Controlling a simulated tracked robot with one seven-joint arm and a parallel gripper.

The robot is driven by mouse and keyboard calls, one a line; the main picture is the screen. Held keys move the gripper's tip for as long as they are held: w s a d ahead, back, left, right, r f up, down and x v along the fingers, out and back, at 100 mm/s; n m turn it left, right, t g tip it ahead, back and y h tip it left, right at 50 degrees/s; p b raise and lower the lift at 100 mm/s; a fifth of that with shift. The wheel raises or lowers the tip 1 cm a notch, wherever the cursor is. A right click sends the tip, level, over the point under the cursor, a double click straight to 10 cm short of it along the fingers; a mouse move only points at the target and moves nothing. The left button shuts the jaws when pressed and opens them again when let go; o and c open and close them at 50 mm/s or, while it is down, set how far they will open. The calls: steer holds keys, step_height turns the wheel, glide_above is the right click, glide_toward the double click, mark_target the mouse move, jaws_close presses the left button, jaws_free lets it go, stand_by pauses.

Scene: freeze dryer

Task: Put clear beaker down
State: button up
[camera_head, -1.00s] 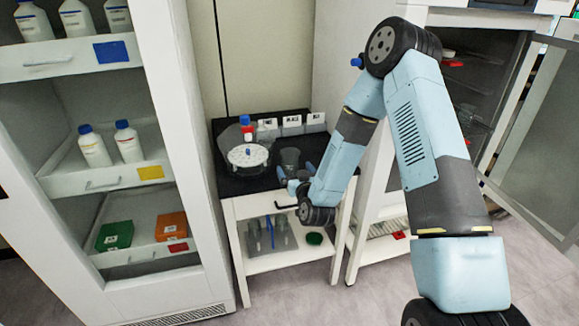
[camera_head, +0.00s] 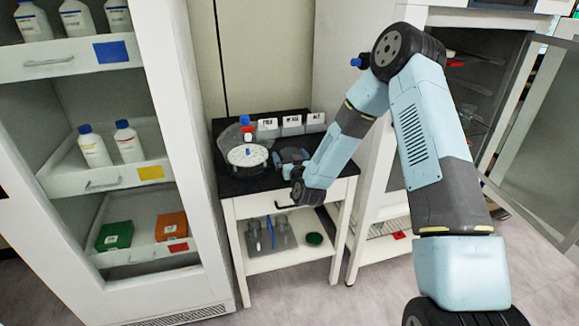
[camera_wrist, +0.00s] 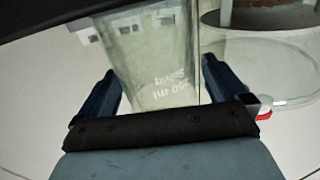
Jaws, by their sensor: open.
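The fingers are apart, one on each side of the glass. Whether either finger touches it cannot be told. In the head view my gripper (camera_head: 290,157) is over the black top of the small white table (camera_head: 232,186), right of a round white-topped piece (camera_head: 247,156). The beaker can hardly be made out there behind the gripper.
A large clear round vessel (camera_wrist: 285,98) is close on the right in the wrist view. A tall open cabinet (camera_head: 180,170) stands left of the table.

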steer(key=shift+c, duration=0.3)
